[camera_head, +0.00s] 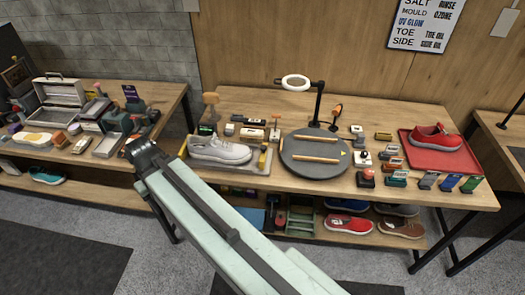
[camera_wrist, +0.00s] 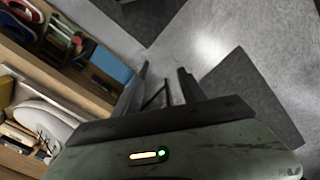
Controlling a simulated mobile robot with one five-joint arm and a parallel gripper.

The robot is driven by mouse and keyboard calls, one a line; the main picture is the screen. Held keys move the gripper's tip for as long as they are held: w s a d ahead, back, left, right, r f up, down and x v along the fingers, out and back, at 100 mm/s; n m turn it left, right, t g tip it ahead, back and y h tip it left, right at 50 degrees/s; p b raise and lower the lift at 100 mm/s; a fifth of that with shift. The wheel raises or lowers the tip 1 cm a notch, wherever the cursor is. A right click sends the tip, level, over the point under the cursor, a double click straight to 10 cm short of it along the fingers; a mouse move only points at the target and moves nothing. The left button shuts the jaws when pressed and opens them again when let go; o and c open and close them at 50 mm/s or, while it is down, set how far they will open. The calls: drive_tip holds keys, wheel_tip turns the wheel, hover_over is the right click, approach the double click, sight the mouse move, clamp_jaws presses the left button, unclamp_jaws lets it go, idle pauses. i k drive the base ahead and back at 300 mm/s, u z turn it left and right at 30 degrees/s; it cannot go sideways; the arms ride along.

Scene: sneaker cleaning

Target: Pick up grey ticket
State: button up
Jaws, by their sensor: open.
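I cannot pick out a grey ticket for certain in either view. Several small items, too small to tell apart, lie on the middle table (camera_head: 390,198) around a round grey mat (camera_head: 315,170). My gripper (camera_wrist: 162,68) shows in the wrist view with its two dark fingers apart and nothing between them. It is over the grey floor, beside the shelf edge. In the head view my pale green arm reaches up and left across the front of the middle table, and my fingers cannot be made out.
A white sneaker (camera_head: 219,151) is at the middle table's left, a red shoe (camera_head: 436,138) on a red tray (camera_head: 408,157) at its right. Dark mats (camera_wrist: 252,92) lie on the floor.

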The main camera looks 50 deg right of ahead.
sight(430, 178)
drive_tip(key=u, duration=0.05)
drive_tip(key=k, duration=0.5)
drive_tip(key=z, duration=2)
drive_tip(key=k, duration=0.5)
drive_tip(key=z, duration=0.8)
